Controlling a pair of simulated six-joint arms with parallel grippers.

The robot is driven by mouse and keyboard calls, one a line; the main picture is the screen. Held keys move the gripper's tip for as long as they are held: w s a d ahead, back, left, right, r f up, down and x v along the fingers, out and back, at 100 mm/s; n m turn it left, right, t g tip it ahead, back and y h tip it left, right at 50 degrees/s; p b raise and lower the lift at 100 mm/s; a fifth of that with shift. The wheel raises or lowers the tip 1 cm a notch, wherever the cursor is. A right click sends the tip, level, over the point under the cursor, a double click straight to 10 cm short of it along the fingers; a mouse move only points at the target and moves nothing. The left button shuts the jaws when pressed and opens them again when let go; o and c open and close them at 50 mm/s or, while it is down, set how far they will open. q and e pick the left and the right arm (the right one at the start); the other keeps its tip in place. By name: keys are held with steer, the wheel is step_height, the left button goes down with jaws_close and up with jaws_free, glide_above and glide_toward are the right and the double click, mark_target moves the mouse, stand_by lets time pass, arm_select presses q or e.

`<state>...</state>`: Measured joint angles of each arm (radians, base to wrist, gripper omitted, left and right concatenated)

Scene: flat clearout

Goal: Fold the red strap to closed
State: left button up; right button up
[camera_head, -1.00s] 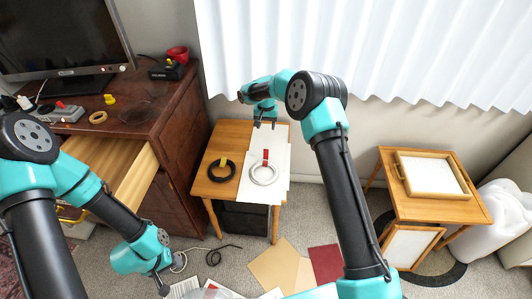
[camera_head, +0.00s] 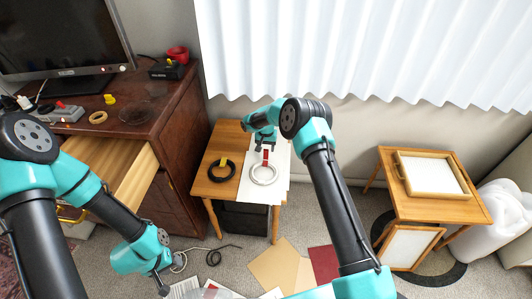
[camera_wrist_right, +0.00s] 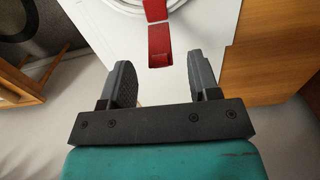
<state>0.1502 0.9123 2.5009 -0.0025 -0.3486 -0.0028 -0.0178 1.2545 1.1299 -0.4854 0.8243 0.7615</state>
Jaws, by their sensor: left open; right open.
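The red strap (camera_head: 265,157) sits across the far part of the white coiled cable (camera_head: 264,174), which lies on white sheets on the small wooden table. In the right wrist view the strap (camera_wrist_right: 158,38) runs from the white coil (camera_wrist_right: 110,6) toward my gripper, with a bend and a short flap at its near end. My right gripper (camera_head: 264,146) is open just beyond the strap's end. In the right wrist view its two fingers (camera_wrist_right: 162,88) stand apart with the strap's end ahead between them, not gripped. My left gripper (camera_head: 163,286) is low at the left, over the floor, open.
A black coil with a yellow strap (camera_head: 222,170) lies left of the white coil on the table (camera_head: 205,188). The dark desk (camera_head: 180,110) stands at left with a drawer pulled out. Loose papers (camera_head: 275,265) lie on the floor. A stool with a framed tray (camera_head: 432,175) is at right.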

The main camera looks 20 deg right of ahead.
mark_target(266, 156)
steer(key=shift+f, duration=1.9)
steer(key=shift+c, duration=0.4)
steer(key=c, duration=0.8)
steer(key=shift+c, duration=0.2)
steer(key=shift+s+a+r+t+h, duration=0.15)
steer(key=shift+s+t+h, duration=0.15)
steer(key=shift+t, duration=0.45)
steer(key=shift+s+a+t+h, duration=0.1)
steer(key=shift+s+t+h, duration=0.2)
steer(key=shift+t, duration=0.45)
steer(key=shift+s+a+t+h, duration=0.15)
steer(key=shift+s+t+h, duration=0.25)
steer(key=shift+t, duration=0.45)
steer(key=shift+s+a+t+h, duration=0.15)
steer(key=shift+s+t+h, duration=0.2)
steer(key=shift+t, duration=0.5)
